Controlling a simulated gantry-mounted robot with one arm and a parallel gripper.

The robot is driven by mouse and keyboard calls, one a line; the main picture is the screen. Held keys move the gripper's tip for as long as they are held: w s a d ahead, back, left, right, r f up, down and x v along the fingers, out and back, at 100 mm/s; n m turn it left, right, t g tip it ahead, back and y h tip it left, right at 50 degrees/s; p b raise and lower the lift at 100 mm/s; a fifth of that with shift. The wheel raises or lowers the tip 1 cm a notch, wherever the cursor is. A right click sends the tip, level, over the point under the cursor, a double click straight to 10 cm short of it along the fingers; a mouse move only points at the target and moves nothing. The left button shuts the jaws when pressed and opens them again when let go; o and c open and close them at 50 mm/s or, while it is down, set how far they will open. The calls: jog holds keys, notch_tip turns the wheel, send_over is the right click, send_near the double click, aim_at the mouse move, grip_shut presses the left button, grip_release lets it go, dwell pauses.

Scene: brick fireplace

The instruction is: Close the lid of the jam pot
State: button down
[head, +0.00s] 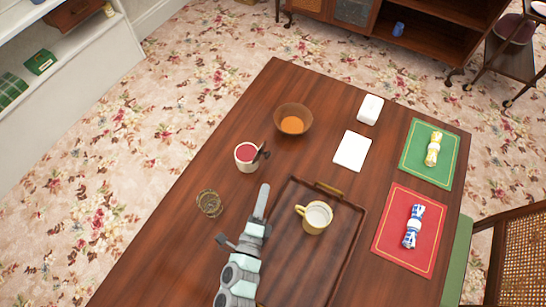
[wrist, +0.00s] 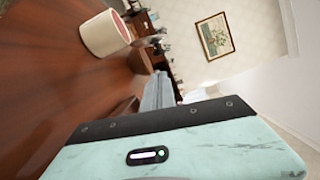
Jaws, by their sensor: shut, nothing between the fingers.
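The jam pot (head: 246,157) is a small cream pot with red jam showing in its open top. It stands upright on the wooden table, left of the tray. A dark piece (head: 262,151) sticks out at its right rim; I cannot tell if it is the lid or a spoon.
A brown bowl (head: 293,118) stands behind the pot. A round brass trivet (head: 209,203) lies left of my gripper. A wooden tray (head: 345,237) with a yellow mug (head: 316,217) is to the right. White dishes and napkins on mats lie farther right.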

jog(key=x, duration=0.9)
jog(key=shift+w+d+r, duration=0.1)
jog(key=shift+r, duration=0.1)
